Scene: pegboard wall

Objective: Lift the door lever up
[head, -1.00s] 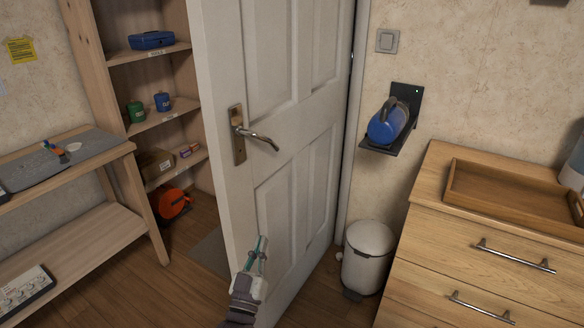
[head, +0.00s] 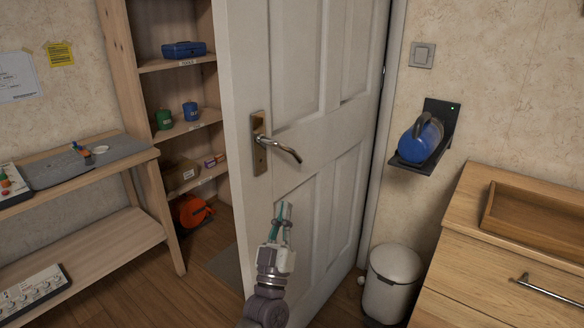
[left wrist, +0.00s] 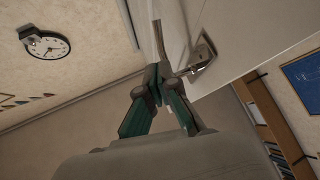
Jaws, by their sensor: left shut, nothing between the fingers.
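The metal door lever (head: 283,148) sits on a brass-coloured plate (head: 259,143) on the white panelled door (head: 315,110). The lever points right and slopes slightly down. My left gripper (head: 282,208) is below the lever in the head view, shut and empty, with its fingers pointing up. A gap shows between the fingertips and the lever there. In the left wrist view the shut fingers (left wrist: 158,78) show near the lever plate (left wrist: 203,52), partly in front of the lever; I cannot tell if they touch. My right gripper is not in view.
The door stands ajar, with a shelf unit (head: 148,66) behind it. A wooden bench (head: 92,237) is at the left. A white bin (head: 392,283) and a drawer cabinet (head: 490,255) are at the right. A blue item (head: 421,140) sits on a black wall bracket.

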